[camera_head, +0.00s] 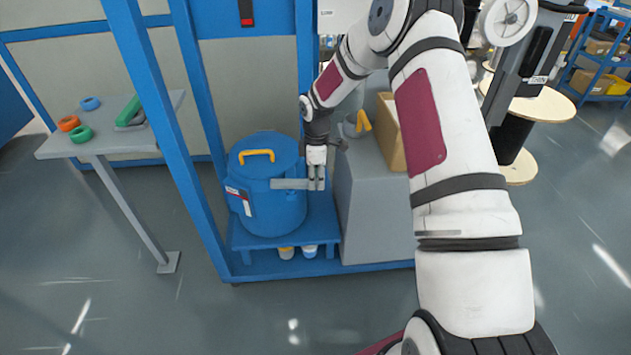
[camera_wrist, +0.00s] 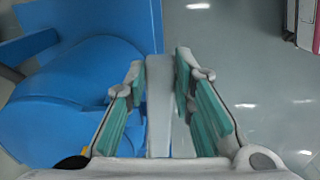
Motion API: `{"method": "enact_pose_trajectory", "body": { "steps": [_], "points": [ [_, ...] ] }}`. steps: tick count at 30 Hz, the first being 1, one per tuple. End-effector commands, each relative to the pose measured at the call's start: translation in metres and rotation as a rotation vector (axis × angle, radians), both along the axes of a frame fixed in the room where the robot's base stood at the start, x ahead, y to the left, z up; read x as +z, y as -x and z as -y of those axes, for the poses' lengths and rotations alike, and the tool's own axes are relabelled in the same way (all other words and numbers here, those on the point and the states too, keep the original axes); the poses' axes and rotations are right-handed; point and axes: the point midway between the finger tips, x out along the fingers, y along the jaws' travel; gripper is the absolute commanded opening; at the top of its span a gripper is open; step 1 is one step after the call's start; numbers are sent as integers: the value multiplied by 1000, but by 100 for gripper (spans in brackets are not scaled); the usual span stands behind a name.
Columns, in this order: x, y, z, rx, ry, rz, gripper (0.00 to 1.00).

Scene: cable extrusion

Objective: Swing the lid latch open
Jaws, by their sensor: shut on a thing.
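A blue drum (camera_head: 262,205) with a blue lid (camera_head: 262,155) and a yellow lid handle (camera_head: 257,154) stands on a blue shelf. The grey bar-shaped latch (camera_head: 290,184) runs sideways across the drum's front, just below the lid. My gripper (camera_head: 316,184) is at the drum's right side, around the latch's right end. In the wrist view the latch (camera_wrist: 158,100) lies between the two green-padded fingers of my gripper (camera_wrist: 160,105). The drum's blue body (camera_wrist: 70,100) fills the left of that view. The latch's hinge is not clearly visible.
A blue frame post (camera_head: 170,130) rises left of the drum. A grey cabinet (camera_head: 375,205) with a cardboard box (camera_head: 390,135) stands close to the right. Small containers (camera_head: 286,252) sit beneath the drum's shelf (camera_head: 285,241). A side table (camera_head: 110,140) holds coloured rings. Floor in front is clear.

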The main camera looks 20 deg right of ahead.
Motion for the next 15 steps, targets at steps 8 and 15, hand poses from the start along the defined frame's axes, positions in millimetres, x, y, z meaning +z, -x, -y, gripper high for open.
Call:
{"method": "enact_pose_trajectory", "body": {
  "steps": [8,15],
  "points": [
    [0,-7,2,87,0,3,0],
    [0,-8,3,108,0,3,0]
  ]
}}
